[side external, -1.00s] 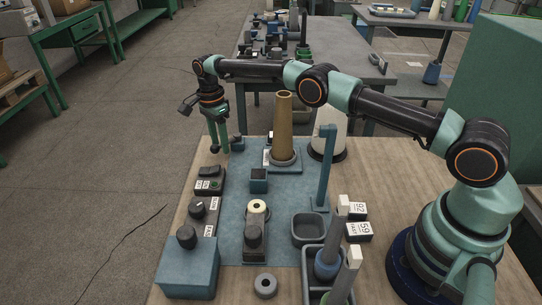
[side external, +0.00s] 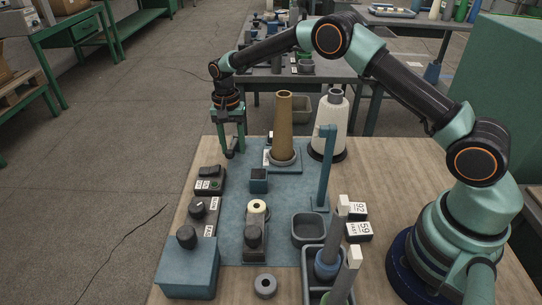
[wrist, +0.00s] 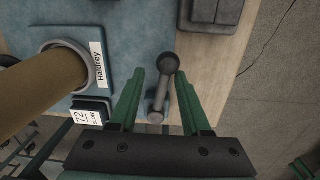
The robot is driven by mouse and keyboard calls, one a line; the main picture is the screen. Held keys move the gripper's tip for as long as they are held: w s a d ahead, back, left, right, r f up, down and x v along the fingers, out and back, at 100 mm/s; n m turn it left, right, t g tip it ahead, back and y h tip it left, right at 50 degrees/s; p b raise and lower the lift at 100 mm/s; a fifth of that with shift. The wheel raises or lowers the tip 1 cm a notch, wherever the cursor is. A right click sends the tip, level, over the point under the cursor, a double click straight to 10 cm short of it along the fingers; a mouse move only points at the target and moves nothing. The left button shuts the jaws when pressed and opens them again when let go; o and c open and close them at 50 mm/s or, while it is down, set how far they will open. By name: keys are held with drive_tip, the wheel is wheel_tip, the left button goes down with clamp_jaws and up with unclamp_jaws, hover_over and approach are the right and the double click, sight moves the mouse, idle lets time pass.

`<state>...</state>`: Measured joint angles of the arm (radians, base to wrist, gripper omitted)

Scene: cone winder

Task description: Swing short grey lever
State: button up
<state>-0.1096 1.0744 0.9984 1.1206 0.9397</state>
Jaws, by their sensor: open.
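The short grey lever (wrist: 158,98) has a dark round knob and sits at the edge of the blue mat in the wrist view. In the side external view it is mostly hidden behind the fingers. My gripper (wrist: 160,74) is open, with one green finger on each side of the lever and visible gaps. In the side external view, my gripper (side external: 232,152) points down at the far left part of the table, left of the brown tube.
A tall brown tube (side external: 284,130) stands on a blue base, close to my gripper's side. A white yarn cone (side external: 328,125) stands behind it. A switch box (side external: 210,181) and a blue box with a dark knob (side external: 188,268) line the left edge.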

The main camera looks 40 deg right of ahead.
drive_tip(key=shift+s+d+n, duration=0.4)
drive_tip(key=shift+n, duration=0.7)
wheel_tip(320, 180, up, 13)
drive_tip(key=s+d+r+n+t, duration=0.3)
drive_tip(key=s+r+n, duration=0.1)
drive_tip(key=s+r, duration=0.7)
drive_tip(key=shift+s+r, duration=0.3)
drive_tip(key=shift+s, duration=0.1)
drive_tip(key=shift+s, duration=0.1)
